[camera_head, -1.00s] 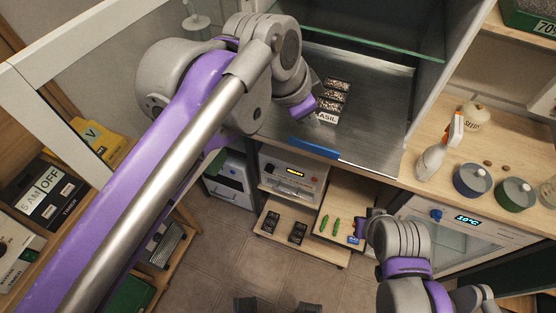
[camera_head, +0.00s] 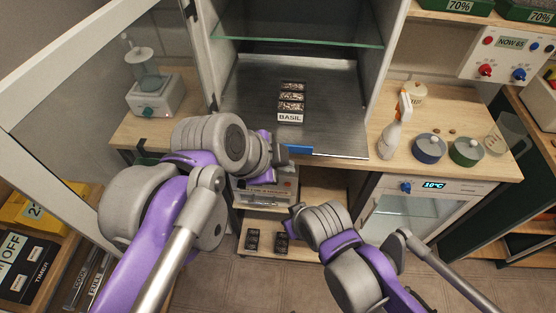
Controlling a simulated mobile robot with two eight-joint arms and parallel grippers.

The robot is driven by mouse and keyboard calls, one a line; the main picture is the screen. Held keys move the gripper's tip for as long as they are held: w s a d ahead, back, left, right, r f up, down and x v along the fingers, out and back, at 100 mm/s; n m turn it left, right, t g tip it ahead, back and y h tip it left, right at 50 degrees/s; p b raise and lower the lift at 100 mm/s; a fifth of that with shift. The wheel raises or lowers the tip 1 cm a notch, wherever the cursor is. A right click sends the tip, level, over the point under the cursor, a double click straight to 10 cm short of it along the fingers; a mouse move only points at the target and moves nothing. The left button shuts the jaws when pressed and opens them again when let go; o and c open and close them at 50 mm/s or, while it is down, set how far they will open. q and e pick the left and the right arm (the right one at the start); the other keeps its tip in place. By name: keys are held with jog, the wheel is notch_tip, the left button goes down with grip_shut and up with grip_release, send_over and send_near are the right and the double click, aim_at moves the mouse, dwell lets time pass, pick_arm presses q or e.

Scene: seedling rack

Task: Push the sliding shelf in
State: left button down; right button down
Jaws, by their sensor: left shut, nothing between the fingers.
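The sliding shelf (camera_head: 340,137) is a grey metal sheet inside the open cabinet, with a blue handle strip (camera_head: 299,150) on its front edge. A black seedling tray labelled BASIL (camera_head: 291,102) sits on it. My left gripper (camera_head: 283,155) is shut and empty at the front edge, by the left end of the blue strip. It hides part of that edge, and I cannot tell whether it touches. My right gripper (camera_head: 296,209) is lower, in front of the wooden lower shelves. Its fingers are too hidden to tell their state.
A glass shelf (camera_head: 300,36) spans the cabinet above. The open door frame (camera_head: 62,97) stands at left. A spray bottle (camera_head: 391,133), a blue-grey pot (camera_head: 428,148) and a green pot (camera_head: 466,151) stand on the right counter. A device (camera_head: 153,95) stands on the left.

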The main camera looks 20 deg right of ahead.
pick_arm(q)
jog(key=w+d+f, duration=0.4)
jog(key=d, duration=0.1)
jog(key=shift+w+d+f, duration=0.15)
jog(key=shift+w+f, duration=0.2)
jog(key=shift+w, duration=0.05)
pick_arm(e)
jog(key=shift+w+r, duration=0.15)
jog(key=shift+r, duration=0.15)
pick_arm(q)
jog(key=shift+s, duration=0.1)
